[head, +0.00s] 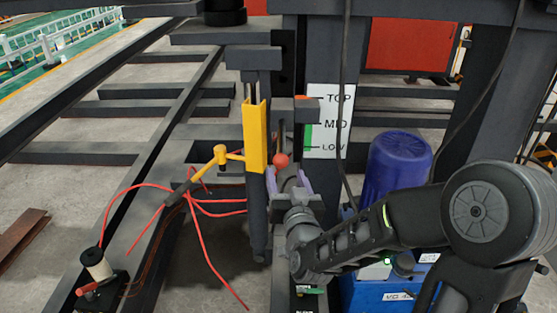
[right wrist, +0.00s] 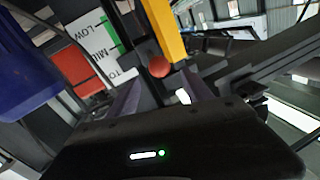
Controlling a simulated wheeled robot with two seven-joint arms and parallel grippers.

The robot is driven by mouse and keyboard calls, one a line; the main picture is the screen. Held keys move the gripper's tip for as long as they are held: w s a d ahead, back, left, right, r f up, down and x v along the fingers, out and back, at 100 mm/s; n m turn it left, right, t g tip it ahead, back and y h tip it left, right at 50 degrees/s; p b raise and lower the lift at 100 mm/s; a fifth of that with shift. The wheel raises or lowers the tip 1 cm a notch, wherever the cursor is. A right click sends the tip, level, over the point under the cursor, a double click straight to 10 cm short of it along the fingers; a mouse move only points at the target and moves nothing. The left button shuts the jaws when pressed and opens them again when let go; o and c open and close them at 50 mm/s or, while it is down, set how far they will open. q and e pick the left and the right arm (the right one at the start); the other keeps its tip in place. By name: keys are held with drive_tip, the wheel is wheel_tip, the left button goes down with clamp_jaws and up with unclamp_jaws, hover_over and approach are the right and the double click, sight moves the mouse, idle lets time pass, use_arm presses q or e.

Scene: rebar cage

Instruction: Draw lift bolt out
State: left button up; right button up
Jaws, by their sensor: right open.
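A red ball knob (head: 281,160), which looks like the lift bolt's handle, sits beside a yellow upright bracket (head: 255,137) on the dark post. The knob also shows in the right wrist view (right wrist: 160,68), just beyond the fingers. The bolt's shank is not clearly visible. My right gripper (head: 288,174) is open with its pale purple fingers pointing at the knob, one on each side. It holds nothing; I cannot tell whether either finger touches the knob. My left gripper is not in view.
A white TOP/MID/LOW scale (head: 328,122) with a green bar stands behind the knob. A blue motor (head: 398,165) is to the right. Red cables (head: 205,235) and a yellow lever (head: 220,154) lie left. Dark steel beams fill the background.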

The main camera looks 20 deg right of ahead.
sight(283, 165)
drive_tip(key=shift+p+x, duration=0.8)
drive_tip(key=shift+x, duration=3.1)
drive_tip(key=shift+c, duration=0.3)
clamp_jaws()
